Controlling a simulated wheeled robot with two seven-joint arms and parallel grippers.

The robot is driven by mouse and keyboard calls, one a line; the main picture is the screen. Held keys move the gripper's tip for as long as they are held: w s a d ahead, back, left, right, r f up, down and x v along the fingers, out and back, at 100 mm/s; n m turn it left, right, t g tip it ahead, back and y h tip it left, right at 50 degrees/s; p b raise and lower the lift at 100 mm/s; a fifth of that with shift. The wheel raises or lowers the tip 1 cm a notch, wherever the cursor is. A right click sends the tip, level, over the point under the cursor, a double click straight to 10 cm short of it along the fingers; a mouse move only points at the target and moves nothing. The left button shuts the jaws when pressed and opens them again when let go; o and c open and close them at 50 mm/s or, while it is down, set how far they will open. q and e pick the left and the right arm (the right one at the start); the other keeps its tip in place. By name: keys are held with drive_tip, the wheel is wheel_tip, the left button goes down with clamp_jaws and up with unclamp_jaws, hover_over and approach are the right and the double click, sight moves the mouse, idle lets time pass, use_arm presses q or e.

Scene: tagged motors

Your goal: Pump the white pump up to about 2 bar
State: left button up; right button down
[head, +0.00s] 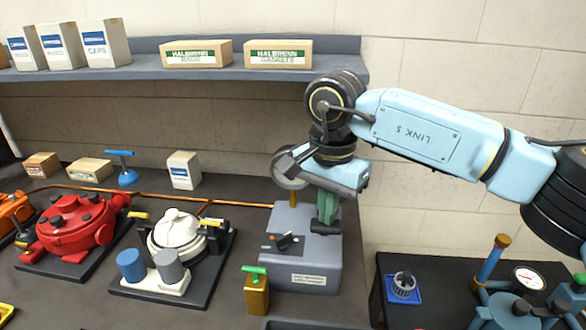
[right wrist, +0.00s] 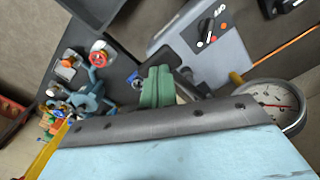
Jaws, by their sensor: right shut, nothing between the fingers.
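The white pump appears to be the round white unit (head: 176,232) on a black base plate, left of centre in the head view. It has black and yellow side fittings. My left gripper is not in view.
A red unit (head: 75,225) stands left of the white one. A blue T-handle (head: 124,168) and small cartons stand behind. A green-topped brass block (head: 256,290) is in front of the grey box. A shelf (head: 200,70) with cartons runs above. A second table (head: 390,265) is at right.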

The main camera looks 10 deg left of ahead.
drive_tip(key=shift+f, duration=0.15)
drive_tip(key=shift+f+b, duration=0.5)
drive_tip(key=shift+f, duration=0.05)
drive_tip(key=shift+r+p, duration=0.4)
drive_tip(key=shift+r, duration=0.3)
drive_tip(key=shift+r+p, duration=1.55)
drive_tip(key=shift+r, duration=1)
drive_tip(key=shift+f, duration=0.15)
